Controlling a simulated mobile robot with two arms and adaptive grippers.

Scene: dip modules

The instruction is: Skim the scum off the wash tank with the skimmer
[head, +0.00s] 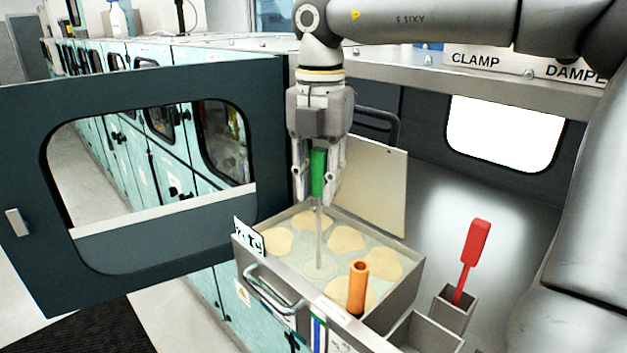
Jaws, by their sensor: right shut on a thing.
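The wash tank (397,300) is an open metal box of pale liquid at lower centre. Several tan scum patches (346,238) float in it, spread around the middle. My right gripper (318,190) is above the tank, shut on the green handle of the skimmer (318,172). The skimmer is upright, and its thin rod reaches down to the liquid near the middle. A faint round shape shows at its foot; the skimmer's head is not clear. My left gripper is not in view.
An orange handle (358,285) stands up at the tank's front. A red-handled tool (474,255) leans in a metal holder (452,309) to the right. A raised lid (375,172) stands behind the tank. An open dark door (60,270) fills the left.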

